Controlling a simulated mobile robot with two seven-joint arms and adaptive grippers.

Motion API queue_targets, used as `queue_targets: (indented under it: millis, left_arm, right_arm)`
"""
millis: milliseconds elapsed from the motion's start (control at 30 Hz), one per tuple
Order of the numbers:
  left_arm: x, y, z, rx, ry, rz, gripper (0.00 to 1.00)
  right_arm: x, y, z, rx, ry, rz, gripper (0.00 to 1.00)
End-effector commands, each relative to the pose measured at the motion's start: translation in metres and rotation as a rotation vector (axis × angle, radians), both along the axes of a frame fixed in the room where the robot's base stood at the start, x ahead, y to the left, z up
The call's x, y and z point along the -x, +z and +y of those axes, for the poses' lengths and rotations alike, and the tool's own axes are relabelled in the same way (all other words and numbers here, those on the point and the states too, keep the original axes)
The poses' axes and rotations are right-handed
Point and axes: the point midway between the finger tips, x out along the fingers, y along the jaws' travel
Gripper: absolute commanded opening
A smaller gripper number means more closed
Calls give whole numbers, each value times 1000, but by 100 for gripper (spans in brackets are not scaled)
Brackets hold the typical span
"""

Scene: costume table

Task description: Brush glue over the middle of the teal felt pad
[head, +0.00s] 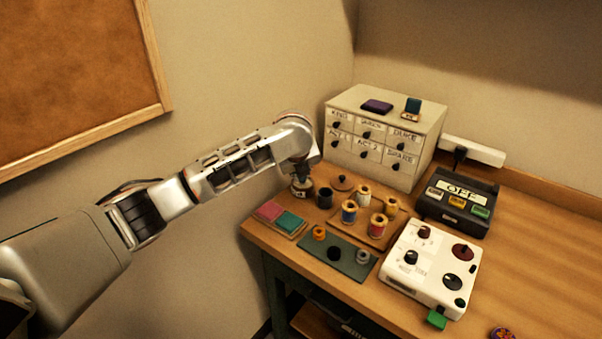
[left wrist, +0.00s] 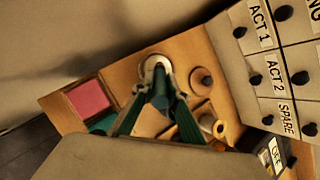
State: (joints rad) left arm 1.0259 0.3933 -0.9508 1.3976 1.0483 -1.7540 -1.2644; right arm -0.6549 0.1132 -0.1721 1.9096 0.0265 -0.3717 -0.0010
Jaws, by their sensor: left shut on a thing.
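In the head view, the teal felt pad (head: 289,222) lies beside a pink pad (head: 269,210) in a shallow wooden tray at the table's left corner. In the left wrist view, the teal pad (left wrist: 103,124) is partly hidden by my gripper. My left gripper (head: 301,184) is behind the pads. In the left wrist view its fingers (left wrist: 161,104) are shut on a dark upright handle, apparently the glue brush (left wrist: 160,84). The brush's lower end is hidden; it is over or in a round pale-rimmed pot (left wrist: 153,62). My right gripper is not in view.
A dark cup (head: 325,198) and thread spools (head: 349,212) stand right of the gripper. A green mat (head: 346,262) with small items lies in front. A labelled drawer cabinet (head: 385,135) stands behind. A white control box (head: 431,268) is to the right.

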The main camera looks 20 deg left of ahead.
Motion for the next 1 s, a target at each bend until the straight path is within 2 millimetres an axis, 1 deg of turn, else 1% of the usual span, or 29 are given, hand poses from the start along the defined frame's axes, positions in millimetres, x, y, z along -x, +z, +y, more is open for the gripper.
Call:
queue_targets:
  millis: [300,400,1000]
  left_arm:
    - [1,-2,0,0,0,4,0]
    - [1,0,0,0,-1,3,0]
    - [0,45,0,0,0,0,0]
  right_arm:
    - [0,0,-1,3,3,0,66]
    - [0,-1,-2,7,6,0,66]
    - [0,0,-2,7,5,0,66]
